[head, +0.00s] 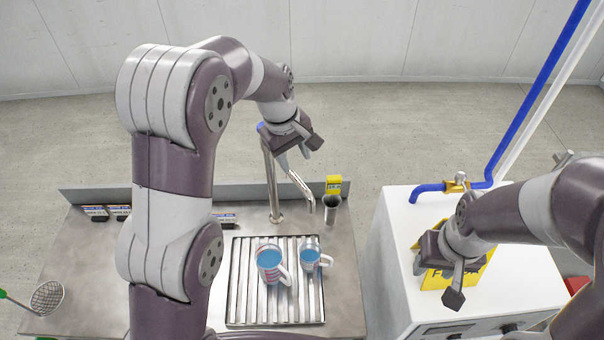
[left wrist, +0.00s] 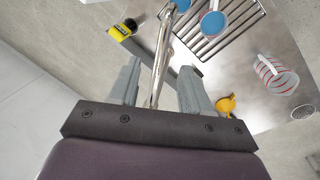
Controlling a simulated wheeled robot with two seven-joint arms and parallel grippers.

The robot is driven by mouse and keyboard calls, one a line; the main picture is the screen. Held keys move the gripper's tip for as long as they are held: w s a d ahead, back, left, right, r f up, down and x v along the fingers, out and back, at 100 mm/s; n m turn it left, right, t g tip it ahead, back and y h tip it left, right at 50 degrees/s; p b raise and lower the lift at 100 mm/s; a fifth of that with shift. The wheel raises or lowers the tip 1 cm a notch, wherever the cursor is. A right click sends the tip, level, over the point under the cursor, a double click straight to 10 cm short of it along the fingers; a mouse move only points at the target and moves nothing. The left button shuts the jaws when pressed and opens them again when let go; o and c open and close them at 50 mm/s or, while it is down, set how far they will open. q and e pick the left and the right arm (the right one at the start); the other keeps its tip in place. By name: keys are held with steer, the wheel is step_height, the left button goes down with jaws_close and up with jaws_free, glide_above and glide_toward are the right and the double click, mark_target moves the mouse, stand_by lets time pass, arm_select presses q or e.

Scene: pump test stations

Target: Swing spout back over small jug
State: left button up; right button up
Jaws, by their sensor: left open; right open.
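The shiny metal spout (head: 300,188) slants down toward the front right from the tap behind the slatted grate. In the left wrist view the spout (left wrist: 161,60) runs between the two fingers of my open left gripper (left wrist: 158,85), with gaps on both sides. In the head view my left gripper (head: 298,154) is at the spout's upper part. The small jug (head: 312,257), with blue contents, stands on the grate, in line with the spout tip in the picture. I cannot tell whether the tip is over it. My right gripper (head: 447,278) is open and empty above the white cabinet.
A larger striped jug (head: 270,264) with blue contents stands left of the small jug on the grate (head: 245,305). Another striped jug (left wrist: 276,76) shows in the left wrist view. A strainer (head: 47,298) lies far left.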

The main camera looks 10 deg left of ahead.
mark_target(299, 181)
arm_select(q)
steer(key=f+p, duration=0.1)
steer(key=f, duration=0.4)
steer(key=w+f+p, duration=0.1)
steer(key=f, duration=0.2)
steer(key=shift+d+p, duration=0.15)
steer(key=shift+p, duration=0.15)
steer(key=shift+w+d+f, duration=0.1)
steer(key=shift+d+f, duration=0.1)
steer(key=shift+f, duration=0.4)
steer(key=shift+a, duration=0.15)
steer(key=shift+c, duration=0.5)
jaws_close()
